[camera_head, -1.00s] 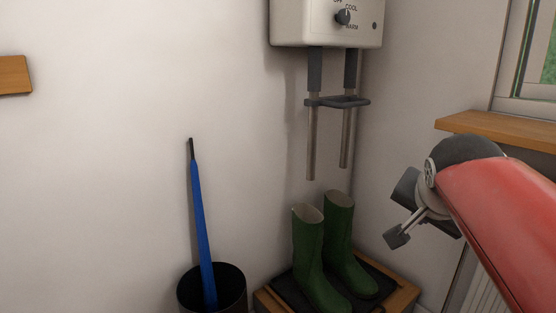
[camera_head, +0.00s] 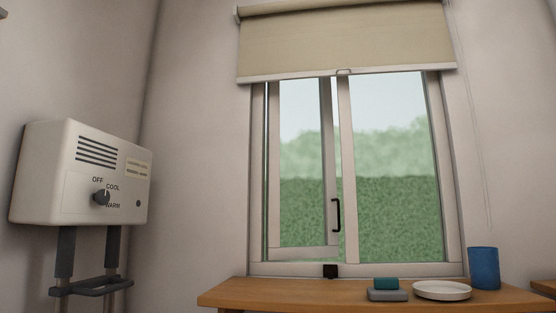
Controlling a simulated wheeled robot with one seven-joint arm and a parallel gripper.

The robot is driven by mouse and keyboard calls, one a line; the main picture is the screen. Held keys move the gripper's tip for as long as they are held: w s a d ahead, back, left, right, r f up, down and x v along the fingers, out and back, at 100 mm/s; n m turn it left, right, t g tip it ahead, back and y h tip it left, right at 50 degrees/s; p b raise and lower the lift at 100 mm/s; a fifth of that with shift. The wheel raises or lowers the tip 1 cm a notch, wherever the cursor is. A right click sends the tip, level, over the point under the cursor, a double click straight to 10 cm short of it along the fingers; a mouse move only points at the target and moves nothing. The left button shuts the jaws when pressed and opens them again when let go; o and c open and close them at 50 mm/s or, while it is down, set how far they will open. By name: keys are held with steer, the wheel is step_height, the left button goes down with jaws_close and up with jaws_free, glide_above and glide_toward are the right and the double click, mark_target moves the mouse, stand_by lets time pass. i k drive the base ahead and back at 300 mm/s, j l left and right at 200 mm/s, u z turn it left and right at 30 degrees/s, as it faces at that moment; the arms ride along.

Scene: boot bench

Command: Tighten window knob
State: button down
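The window frame (camera_head: 457,205) is pale, with a fixed right pane and a left sash (camera_head: 327,160) that looks slightly ajar. A black bar handle (camera_head: 337,215) sits on the sash's right edge. My gripper is outside the view now.
A wooden sill or shelf (camera_head: 240,296) under the window carries a grey dish with a teal block (camera_head: 387,289), a white plate (camera_head: 441,291) and a blue cup (camera_head: 484,268). A beige blind (camera_head: 345,42) covers the window's top. A white wall heater (camera_head: 75,175) hangs at left.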

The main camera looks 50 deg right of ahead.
mark_target(331, 269)
steer(key=z, duration=1.65)
